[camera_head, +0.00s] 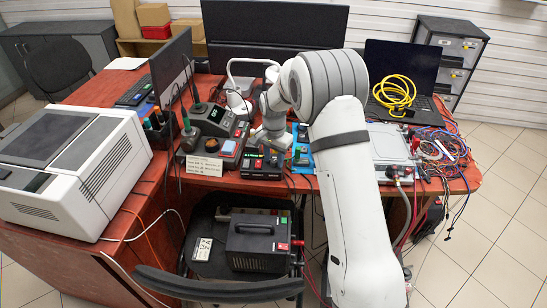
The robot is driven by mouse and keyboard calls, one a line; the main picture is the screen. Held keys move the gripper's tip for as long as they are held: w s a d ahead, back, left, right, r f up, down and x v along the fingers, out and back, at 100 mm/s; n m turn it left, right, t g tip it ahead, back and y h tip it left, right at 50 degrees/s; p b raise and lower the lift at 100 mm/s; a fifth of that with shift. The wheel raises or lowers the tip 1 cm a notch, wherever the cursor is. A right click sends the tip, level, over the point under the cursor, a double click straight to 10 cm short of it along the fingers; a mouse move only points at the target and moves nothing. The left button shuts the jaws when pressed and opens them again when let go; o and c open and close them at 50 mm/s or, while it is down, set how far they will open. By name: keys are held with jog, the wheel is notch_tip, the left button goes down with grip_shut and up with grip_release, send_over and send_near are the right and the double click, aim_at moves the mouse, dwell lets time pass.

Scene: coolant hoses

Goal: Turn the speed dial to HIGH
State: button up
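I cannot make out a speed dial or a HIGH mark at this size. My gripper (269,137) points down over the desk in the middle of the view, close above a black device with a green display (262,163). I cannot tell whether it touches anything, and its fingers are too small to read as open or shut. A grey plate-like box with fittings (393,147) lies right of my arm. My white arm hides part of the desk between them.
A large white machine (75,165) fills the desk's left side. Soldering-type units (212,119) and a monitor (171,72) stand behind. A yellow cable coil (395,92) lies on a laptop; tangled wires (440,147) hang at the right edge. A chair holds a black box (257,242) in front.

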aim_at(274, 160)
jog(key=shift+o, duration=0.6)
notch_tip(274, 160, up, 8)
jog(key=shift+f, duration=0.1)
dwell(0.3)
jog(key=s+d+r+n, duration=0.2)
jog(key=s+d+r, duration=0.3)
jog(key=s+r, duration=0.3)
jog(key=s+d+r+n+t, duration=0.1)
jog(key=s+d, duration=0.3)
jog(key=s, duration=0.9)
jog(key=s+d+r+n+t, duration=0.1)
jog(key=s+d+r+n, duration=0.2)
jog(key=s, duration=0.9)
jog(key=shift+s+d+n+t+p, duration=0.3)
jog(key=shift+s+d+n+p, duration=0.1)
jog(key=shift+d, duration=0.15)
